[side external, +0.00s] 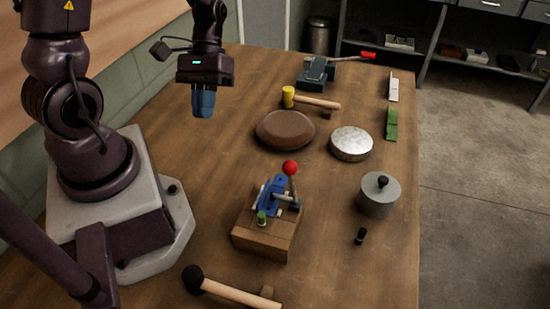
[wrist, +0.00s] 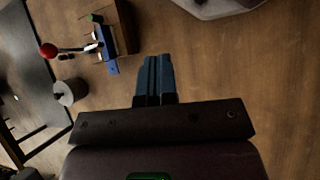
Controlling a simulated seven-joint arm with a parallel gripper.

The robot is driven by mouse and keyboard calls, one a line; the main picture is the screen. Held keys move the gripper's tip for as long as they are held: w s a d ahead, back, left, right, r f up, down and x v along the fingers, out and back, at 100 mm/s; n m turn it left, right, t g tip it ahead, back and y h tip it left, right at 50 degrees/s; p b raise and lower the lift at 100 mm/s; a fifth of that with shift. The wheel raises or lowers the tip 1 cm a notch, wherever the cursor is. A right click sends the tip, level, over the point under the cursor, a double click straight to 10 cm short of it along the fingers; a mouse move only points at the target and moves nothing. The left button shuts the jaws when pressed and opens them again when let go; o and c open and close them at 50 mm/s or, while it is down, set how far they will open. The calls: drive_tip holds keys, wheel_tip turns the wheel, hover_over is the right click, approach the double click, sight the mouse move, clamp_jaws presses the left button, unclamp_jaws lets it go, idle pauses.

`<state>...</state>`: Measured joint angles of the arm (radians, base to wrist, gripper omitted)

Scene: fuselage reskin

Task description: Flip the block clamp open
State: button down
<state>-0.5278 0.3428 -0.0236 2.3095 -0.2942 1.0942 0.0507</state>
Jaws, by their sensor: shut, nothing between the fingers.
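The block clamp (side external: 273,194) is a blue toggle clamp on a wooden block (side external: 266,230) in the middle of the table. Its lever stands up and ends in a red ball knob (side external: 290,168). A green-tipped spindle (side external: 262,217) is at its front. In the wrist view the clamp (wrist: 109,50) is at the upper left, with its red knob (wrist: 48,50) to the left. My gripper (side external: 203,112) is above the table, behind and to the left of the clamp, apart from it. Its blue fingers (wrist: 155,62) are together and empty.
A brown round pad (side external: 286,130), a silver disc (side external: 351,143) and a yellow-headed mallet (side external: 311,100) lie behind the clamp. A grey lidded cylinder (side external: 379,195) and a small black peg (side external: 360,236) stand to its right. A black-headed mallet (side external: 232,289) lies in front. A vise (side external: 317,73) is at the back.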

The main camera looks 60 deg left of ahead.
drive_tip(key=d+f+n+t+h, duration=0.1)
drive_tip(key=f+n+t+h, duration=0.1)
drive_tip(key=f+n+h, duration=0.1)
drive_tip(key=w+d+f+n+t+h, duration=0.1)
drive_tip(key=f+n+t+h, duration=0.2)
drive_tip(key=h, duration=0.3)
drive_tip(key=d+f+n+t+h, duration=0.1)
drive_tip(key=f+n+t+h, duration=0.2)
drive_tip(key=f+n+h, duration=0.1)
drive_tip(key=shift+w+f+n+h, duration=0.15)
drive_tip(key=shift+f+n+h, duration=0.2)
drive_tip(key=shift+n+h, duration=0.35)
drive_tip(key=w+t, duration=0.1)
drive_tip(key=w+a+r+t, duration=0.1)
drive_tip(key=shift+w+a+r+n+t, duration=0.1)
drive_tip(key=shift+a+r+n+t, duration=0.15)
drive_tip(key=shift+n+t, duration=0.15)
drive_tip(key=shift+d, duration=0.15)
drive_tip(key=x, duration=1.4)
drive_tip(key=shift+r, duration=0.15)
